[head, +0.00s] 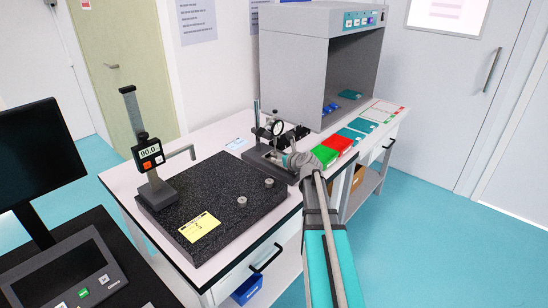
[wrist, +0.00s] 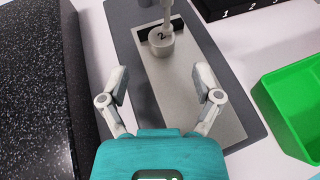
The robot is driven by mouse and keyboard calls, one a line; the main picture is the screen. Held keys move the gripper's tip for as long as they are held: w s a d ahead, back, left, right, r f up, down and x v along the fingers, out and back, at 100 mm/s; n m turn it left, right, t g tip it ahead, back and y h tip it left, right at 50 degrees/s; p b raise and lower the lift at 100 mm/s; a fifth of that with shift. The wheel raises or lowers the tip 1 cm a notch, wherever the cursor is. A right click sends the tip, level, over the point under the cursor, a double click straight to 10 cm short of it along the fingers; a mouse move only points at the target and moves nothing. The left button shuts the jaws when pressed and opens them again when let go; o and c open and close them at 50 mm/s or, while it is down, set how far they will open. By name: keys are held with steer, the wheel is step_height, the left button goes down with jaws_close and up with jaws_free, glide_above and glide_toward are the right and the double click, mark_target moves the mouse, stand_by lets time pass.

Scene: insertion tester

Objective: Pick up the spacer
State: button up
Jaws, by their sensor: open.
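A short grey cylinder marked 2 (wrist: 160,42), which looks like a spacer, stands on the pale steel plate (wrist: 190,110) of the gauge stand in the wrist view. A thin probe comes down onto its top or just above it; I cannot tell if they touch. My gripper (wrist: 162,80) is open and empty, its fingers spread over the plate, short of the cylinder. In the head view my gripper (head: 298,160) is beside the dial gauge stand (head: 262,161) and hides part of it. Two other grey cylindrical pieces (head: 242,201) (head: 269,182) stand on the black granite plate.
The granite plate (head: 205,215) lies left of the stand and carries a digital height gauge (head: 150,157) and a yellow note (head: 199,227). A green bin (wrist: 295,105) is close on the right, with a red bin (head: 338,143) behind. A grey cabinet (head: 300,70) stands at the back.

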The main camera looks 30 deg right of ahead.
mark_target(276, 156)
steer(key=shift+b+x, duration=0.75)
steer(key=shift+x, duration=1.5)
steer(key=shift+d, duration=0.1)
jaws_close()
